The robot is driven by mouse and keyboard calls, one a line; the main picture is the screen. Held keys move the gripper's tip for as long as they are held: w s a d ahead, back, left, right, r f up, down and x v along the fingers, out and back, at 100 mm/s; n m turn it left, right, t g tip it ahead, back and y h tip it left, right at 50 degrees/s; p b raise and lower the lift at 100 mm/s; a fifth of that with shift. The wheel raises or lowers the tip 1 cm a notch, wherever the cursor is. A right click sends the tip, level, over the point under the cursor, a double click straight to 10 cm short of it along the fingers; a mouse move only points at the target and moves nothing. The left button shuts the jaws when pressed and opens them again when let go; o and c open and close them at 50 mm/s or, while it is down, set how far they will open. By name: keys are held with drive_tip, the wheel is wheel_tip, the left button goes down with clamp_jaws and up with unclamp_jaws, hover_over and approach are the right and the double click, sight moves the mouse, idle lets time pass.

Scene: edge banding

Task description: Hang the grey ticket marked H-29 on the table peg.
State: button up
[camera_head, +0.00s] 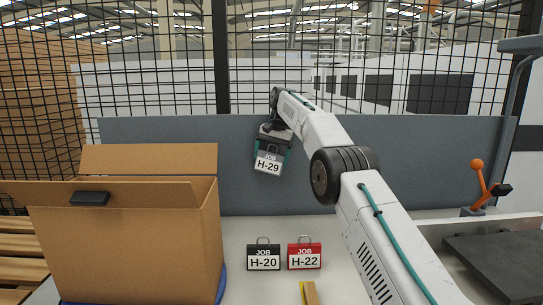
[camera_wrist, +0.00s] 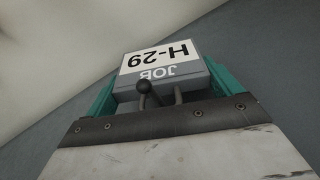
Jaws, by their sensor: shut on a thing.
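The grey ticket marked H-29 (camera_head: 268,163) is between the teal fingers of my gripper (camera_head: 272,150), raised above the table (camera_head: 238,228) in front of the grey panel. My gripper is shut on it. The ticket hangs slightly tilted, its label facing the head camera. In the wrist view the ticket (camera_wrist: 165,62) shows upside down between the teal fingers (camera_wrist: 160,85). A dark round-tipped piece (camera_wrist: 143,88) shows by its top edge; I cannot tell what it belongs to. I cannot make out the table peg in either view.
A black H-20 ticket (camera_head: 263,257) and a red H-22 ticket (camera_head: 304,256) stand on the table. An open cardboard box (camera_head: 130,245) fills the left. A wooden strip (camera_head: 311,293) lies at the front. An orange-knobbed lever (camera_head: 478,180) and dark plate (camera_head: 500,262) are at right.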

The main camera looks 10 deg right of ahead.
drive_tip(key=shift+w+d+f, duration=0.15)
drive_tip(key=shift+w+f, duration=0.1)
drive_tip(key=shift+f, duration=0.05)
drive_tip(key=o, duration=0.7)
drive_tip(key=shift+r, duration=0.1)
